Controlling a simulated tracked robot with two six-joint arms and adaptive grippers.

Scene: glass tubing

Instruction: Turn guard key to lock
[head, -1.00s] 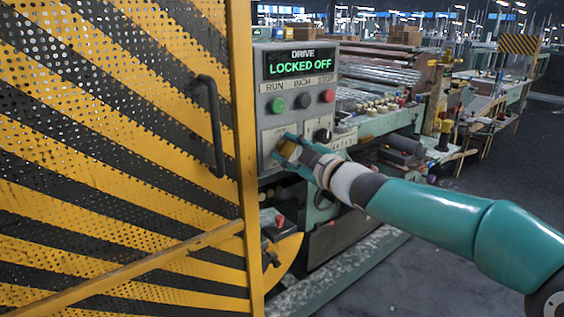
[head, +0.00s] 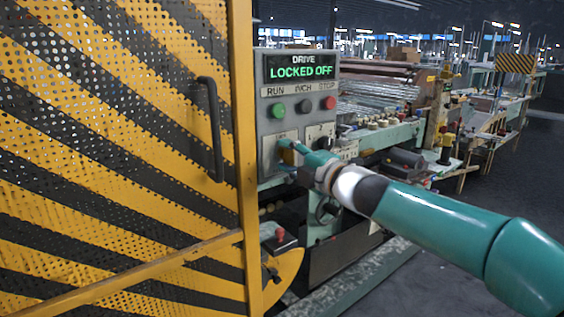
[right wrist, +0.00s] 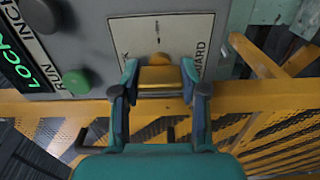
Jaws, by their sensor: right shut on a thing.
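The guard key shows in the right wrist view as a brass-coloured block (right wrist: 160,78) in front of a white label plate (right wrist: 188,32). The word ending in "ARD" is readable on the plate's right side. My right gripper (head: 288,147) is at the lower left of the grey control panel (head: 262,112) in the head view. In the right wrist view its two fingers (right wrist: 159,92) are closed on both sides of the key. In the head view the key is hidden by the fingers. The display (head: 301,66) reads "DRIVE LOCKED OFF" in green. My left gripper is out of view.
A yellow and black perforated guard door (head: 110,150) with a dark handle (head: 213,130) stands just left of the panel. Green (head: 278,110), black (head: 304,106) and red (head: 328,103) buttons sit above the gripper. A black selector (head: 323,142) is right of it.

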